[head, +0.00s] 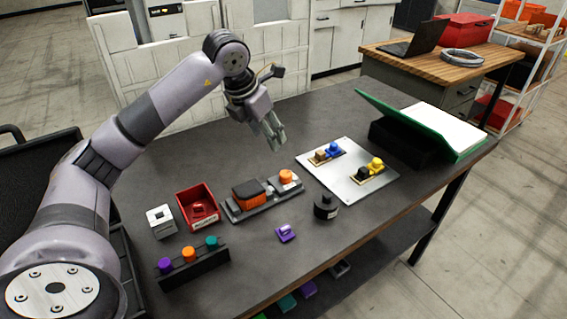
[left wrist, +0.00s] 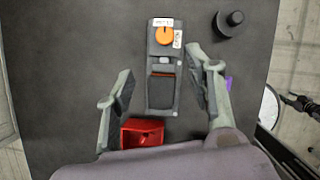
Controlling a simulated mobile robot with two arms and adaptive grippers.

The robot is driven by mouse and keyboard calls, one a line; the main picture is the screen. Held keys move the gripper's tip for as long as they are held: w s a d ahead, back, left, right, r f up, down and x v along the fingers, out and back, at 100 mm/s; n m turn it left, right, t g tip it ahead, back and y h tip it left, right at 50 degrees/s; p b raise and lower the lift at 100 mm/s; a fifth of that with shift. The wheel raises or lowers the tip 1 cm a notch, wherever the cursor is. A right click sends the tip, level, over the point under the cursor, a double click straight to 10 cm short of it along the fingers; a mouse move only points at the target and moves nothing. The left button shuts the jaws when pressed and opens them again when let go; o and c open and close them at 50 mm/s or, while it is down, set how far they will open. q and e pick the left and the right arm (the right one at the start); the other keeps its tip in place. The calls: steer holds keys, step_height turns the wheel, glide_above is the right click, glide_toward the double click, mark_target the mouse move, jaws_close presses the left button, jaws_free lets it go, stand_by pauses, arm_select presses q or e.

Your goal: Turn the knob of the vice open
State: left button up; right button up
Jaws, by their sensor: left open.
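The vice (head: 235,211) is a long grey fixture on the dark table. Its round orange knob (head: 286,176) is at its right end, and a dark and orange block (head: 249,192) sits in its middle. In the left wrist view the vice (left wrist: 151,98) lies lengthwise, with the knob (left wrist: 164,36) at the top and small white labels beside it. My left gripper (head: 274,141) is open and empty, pointing down above the table, behind the vice in the head view. In the left wrist view its fingers (left wrist: 161,76) are spread on either side of the vice, apart from the knob. My right gripper is out of view.
A red bin (head: 185,211) and a white block (head: 161,221) stand left of the vice. A black cylinder (head: 326,209), a purple piece (head: 286,233) and a rack (head: 205,264) of coloured knobs are nearby. A metal plate (head: 337,184) with two fixtures lies to the right.

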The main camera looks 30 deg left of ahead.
arm_select(q)
step_height(320, 180, down, 2)
steer(key=d, duration=0.1)
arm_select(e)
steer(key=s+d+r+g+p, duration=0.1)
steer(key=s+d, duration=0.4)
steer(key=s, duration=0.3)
arm_select(q)
steer(key=p, duration=0.2)
glide_toward(285, 173)
steer(key=x, duration=0.5)
steer(key=shift+d+f, duration=0.2)
steer(key=shift+f, duration=0.1)
steer(key=shift+x, duration=1.1)
steer(key=shift+w+a+f, duration=0.15)
steer(key=shift+f, duration=0.3)
steer(key=shift+c, duration=0.7)
steer(key=c, duration=1)
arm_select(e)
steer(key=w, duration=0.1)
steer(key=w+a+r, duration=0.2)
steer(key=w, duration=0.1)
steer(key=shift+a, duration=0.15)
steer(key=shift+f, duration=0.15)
